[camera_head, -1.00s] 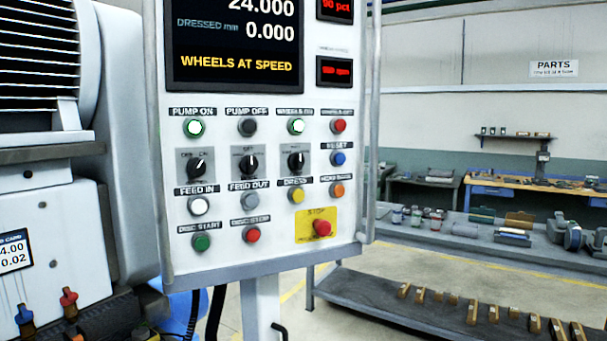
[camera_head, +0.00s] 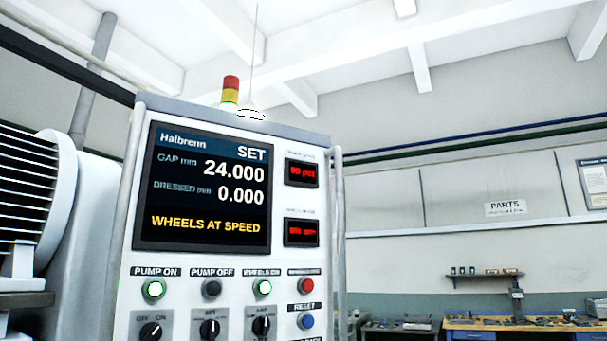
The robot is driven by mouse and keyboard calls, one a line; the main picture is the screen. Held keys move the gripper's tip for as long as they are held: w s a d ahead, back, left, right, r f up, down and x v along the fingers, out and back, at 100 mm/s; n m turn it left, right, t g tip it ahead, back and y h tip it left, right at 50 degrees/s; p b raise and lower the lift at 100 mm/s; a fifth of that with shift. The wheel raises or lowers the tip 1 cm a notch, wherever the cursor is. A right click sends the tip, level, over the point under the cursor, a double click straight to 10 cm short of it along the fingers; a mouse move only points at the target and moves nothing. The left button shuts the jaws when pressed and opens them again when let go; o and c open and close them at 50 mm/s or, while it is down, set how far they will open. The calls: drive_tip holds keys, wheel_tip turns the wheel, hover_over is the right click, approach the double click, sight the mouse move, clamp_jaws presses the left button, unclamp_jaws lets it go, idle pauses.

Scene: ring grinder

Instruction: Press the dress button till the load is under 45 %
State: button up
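The control panel (camera_head: 222,258) stands upright left of centre, its lower part cut off by the picture's bottom edge. The yellow dress button is below the picture and not visible now. The screen (camera_head: 202,190) reads SET, gap 24.000 mm, dressed 0.000 mm and WHEELS AT SPEED. The upper red display (camera_head: 302,172) seems to read 90 pct. The lower red display (camera_head: 301,232) is too blurred to read surely. My gripper is not in view.
The pump on button (camera_head: 153,289) and wheels on button (camera_head: 262,288) glow green. A grey louvred machine (camera_head: 30,195) stands at the left. A signal tower (camera_head: 230,92) tops the panel. A workbench (camera_head: 500,325) stands far right.

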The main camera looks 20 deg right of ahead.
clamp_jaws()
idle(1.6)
